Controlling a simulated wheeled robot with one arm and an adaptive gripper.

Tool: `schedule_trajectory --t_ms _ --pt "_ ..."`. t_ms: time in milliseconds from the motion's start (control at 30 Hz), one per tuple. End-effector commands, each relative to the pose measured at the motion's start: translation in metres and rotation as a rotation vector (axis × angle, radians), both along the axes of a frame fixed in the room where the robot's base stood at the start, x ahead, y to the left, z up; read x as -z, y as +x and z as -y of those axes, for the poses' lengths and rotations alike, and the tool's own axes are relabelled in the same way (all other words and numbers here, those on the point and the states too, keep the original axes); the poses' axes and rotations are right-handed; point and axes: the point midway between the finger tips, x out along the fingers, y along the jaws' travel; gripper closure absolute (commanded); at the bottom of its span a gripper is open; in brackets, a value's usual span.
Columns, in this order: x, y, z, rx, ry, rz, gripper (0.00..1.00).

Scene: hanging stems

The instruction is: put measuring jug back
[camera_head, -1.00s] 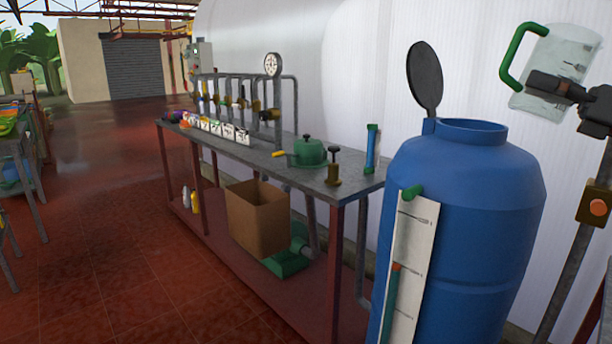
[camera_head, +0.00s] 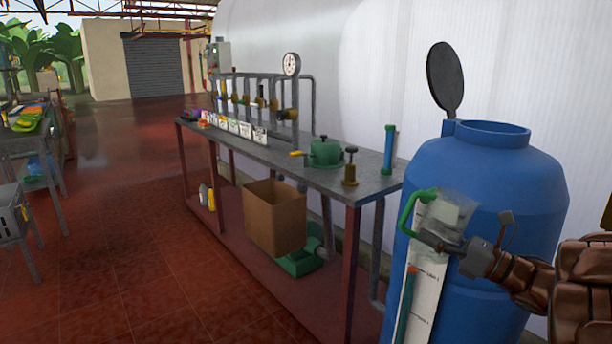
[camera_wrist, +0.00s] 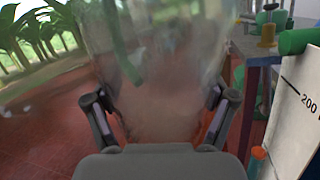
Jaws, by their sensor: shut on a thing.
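The measuring jug (camera_head: 458,212) is clear with a green handle; it shows in the head view in front of the blue barrel, tilted, with its handle to the left. My gripper (camera_head: 440,245) is shut on the jug's clear body from the lower right. In the wrist view the jug (camera_wrist: 165,60) fills the space between my gripper's fingers (camera_wrist: 160,105), blurred and see-through. A white graduated board (camera_head: 428,275) stands on the barrel's front, with a green peg at its top (camera_wrist: 298,40). In the head view the jug overlaps the board's top and hides part of it. Contact between jug and peg cannot be told.
The blue barrel (camera_head: 520,190) has its dark round lid (camera_head: 445,80) raised. A metal workbench (camera_head: 335,178) with a green pot (camera_head: 326,153) stands left of it. A cardboard box (camera_head: 274,220) is on its lower shelf.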

Motion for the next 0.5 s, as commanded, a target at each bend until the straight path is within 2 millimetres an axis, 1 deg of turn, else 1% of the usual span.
schedule_trajectory --t_ms 33,200,300,400,500 --pt "0.019 0.005 -0.010 -0.008 0.007 -0.007 0.60" --pt "0.071 0.019 -0.034 -0.022 0.005 -0.006 0.60" --pt "0.096 0.027 -0.046 -0.027 0.005 -0.004 0.60" --pt "0.115 0.032 -0.055 -0.032 0.003 -0.002 0.60" --pt "0.129 0.036 -0.061 -0.037 0.001 -0.001 0.60"
